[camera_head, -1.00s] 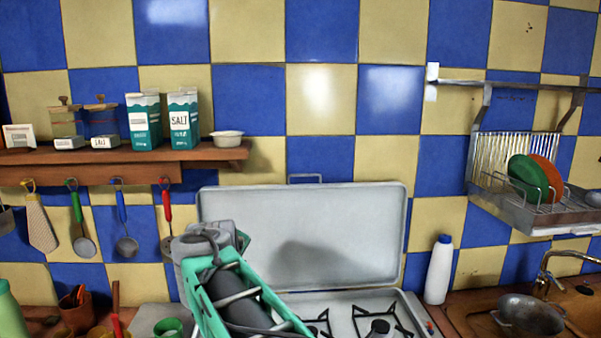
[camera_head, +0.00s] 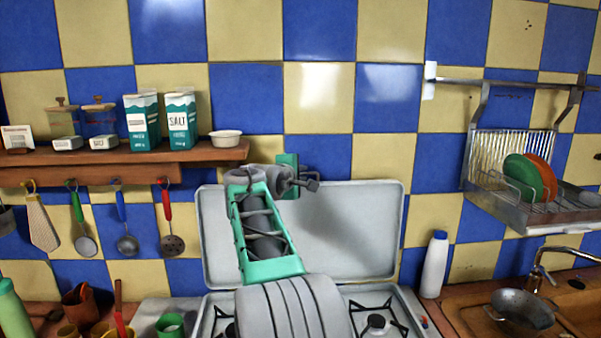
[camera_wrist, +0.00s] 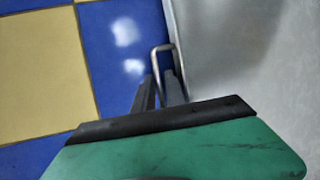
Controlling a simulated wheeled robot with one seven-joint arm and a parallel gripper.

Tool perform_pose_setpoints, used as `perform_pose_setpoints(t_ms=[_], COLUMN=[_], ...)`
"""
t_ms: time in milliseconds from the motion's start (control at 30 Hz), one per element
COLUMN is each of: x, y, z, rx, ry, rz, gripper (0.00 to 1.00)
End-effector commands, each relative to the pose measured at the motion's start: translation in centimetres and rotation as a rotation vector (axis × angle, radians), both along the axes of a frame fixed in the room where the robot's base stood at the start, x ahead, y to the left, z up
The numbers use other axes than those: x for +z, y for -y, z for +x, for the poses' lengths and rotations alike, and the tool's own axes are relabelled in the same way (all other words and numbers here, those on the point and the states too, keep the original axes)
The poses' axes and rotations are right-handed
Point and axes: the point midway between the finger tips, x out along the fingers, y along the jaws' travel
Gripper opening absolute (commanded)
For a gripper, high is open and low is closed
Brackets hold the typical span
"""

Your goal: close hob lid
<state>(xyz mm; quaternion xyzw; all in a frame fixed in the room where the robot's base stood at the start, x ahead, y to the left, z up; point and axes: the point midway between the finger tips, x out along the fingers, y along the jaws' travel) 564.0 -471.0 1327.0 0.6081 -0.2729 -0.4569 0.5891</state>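The hob lid (camera_head: 355,235) is a pale grey metal panel standing upright behind the hob (camera_head: 398,306), close to the tiled wall. It fills the right of the wrist view (camera_wrist: 245,45). Its thin loop handle (camera_wrist: 163,47) is on the top edge. My gripper (camera_head: 308,184) is at that edge, and my arm covers part of the lid and hob. In the wrist view my two dark fingers (camera_wrist: 160,82) are at the handle, overlapping its lower part. A small gap shows between them. I cannot tell whether they grip the handle.
A wooden shelf (camera_head: 120,155) with salt boxes and hanging utensils is at the left. A white bottle (camera_head: 434,265) stands right of the hob. A dish rack (camera_head: 530,205) hangs above the sink at the right. Cups stand at the lower left.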

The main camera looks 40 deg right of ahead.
Motion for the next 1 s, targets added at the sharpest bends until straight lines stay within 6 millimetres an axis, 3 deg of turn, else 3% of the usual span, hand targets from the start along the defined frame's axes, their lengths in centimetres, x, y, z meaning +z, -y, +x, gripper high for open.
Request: perform_pose_setpoints(t_ms=[133, 333, 1000], x=[-0.03, -0.03, -0.05], y=[-0.03, -0.06, -0.09], z=[0.00, 0.00, 0.02], rx=[0.001, 0.001, 0.001], ry=[0.000, 0.000, 0.000], rz=[0.000, 0.000, 0.001], gripper=[0.16, 0.00, 0.00])
